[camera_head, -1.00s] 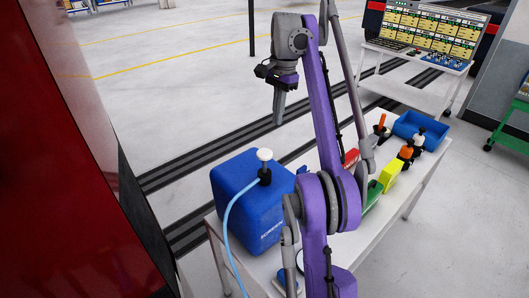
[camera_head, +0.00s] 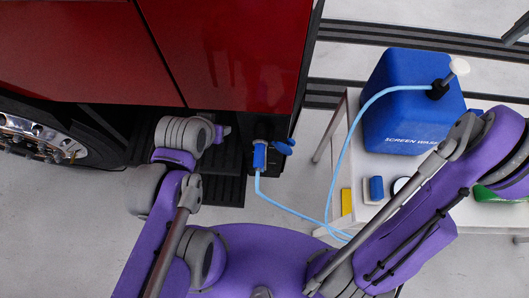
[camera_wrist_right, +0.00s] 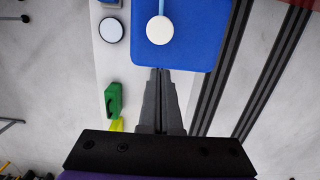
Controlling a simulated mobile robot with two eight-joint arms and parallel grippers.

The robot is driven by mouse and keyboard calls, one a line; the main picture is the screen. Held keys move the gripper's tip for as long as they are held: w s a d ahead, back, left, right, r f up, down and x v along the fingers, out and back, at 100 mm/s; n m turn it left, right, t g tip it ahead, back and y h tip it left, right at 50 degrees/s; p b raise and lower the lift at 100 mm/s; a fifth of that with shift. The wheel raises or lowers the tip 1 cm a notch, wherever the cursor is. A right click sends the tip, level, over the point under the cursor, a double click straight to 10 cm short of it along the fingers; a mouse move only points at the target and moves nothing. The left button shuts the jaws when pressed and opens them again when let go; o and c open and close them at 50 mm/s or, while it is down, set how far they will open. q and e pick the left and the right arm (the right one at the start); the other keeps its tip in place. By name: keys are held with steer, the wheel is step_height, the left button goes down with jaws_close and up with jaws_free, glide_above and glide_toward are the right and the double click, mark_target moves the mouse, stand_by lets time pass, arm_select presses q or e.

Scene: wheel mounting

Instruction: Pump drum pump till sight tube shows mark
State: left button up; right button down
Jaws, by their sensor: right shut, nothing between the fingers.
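The blue screen wash drum (camera_head: 405,100) stands on the white table. Its pump has a white knob (camera_head: 459,67) on a black collar (camera_head: 438,90). A light blue hose (camera_head: 342,165) runs from the pump to a blue fitting (camera_head: 260,157) on the red vehicle's lower edge. I cannot make out a sight tube or mark. In the right wrist view my right gripper (camera_wrist_right: 158,73) is shut and empty, its tips just short of the white knob (camera_wrist_right: 160,30) in that picture and overlapping the drum's edge (camera_wrist_right: 195,58).
The red vehicle (camera_head: 230,45) fills the upper left, with a wheel (camera_head: 40,140) at far left. On the white table (camera_head: 400,163) are a yellow block (camera_head: 346,202), a blue item (camera_head: 376,188) and a round white disc (camera_head: 401,185). A green block (camera_wrist_right: 113,100) lies near my right gripper.

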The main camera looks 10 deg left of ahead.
mark_target(464, 65)
steer(key=a, duration=0.3)
steer(key=shift+s+a+r, duration=0.15)
steer(key=shift+s+a, duration=0.2)
steer(key=shift+s, duration=0.05)
steer(key=shift+d, duration=0.1)
steer(key=shift+f+b, duration=0.3)
steer(key=shift+f, duration=0.4)
steer(key=f+b, duration=0.1)
steer(key=f, duration=0.1)
steer(key=f+b, duration=0.2)
steer(key=f, duration=0.1)
steer(key=shift+s+a+f, duration=0.2)
steer(key=shift+a+f, duration=0.15)
steer(key=shift+a, duration=0.05)
arm_select(q)
steer(key=s+f, duration=0.3)
steer(key=f, duration=0.3)
steer(key=shift+s+g, duration=0.2)
steer(key=shift+g, duration=0.2)
arm_select(e)
steer(key=shift+w, duration=0.1)
arm_select(q)
steer(key=shift+w, duration=0.15)
arm_select(e)
steer(key=shift+w, duration=0.1)
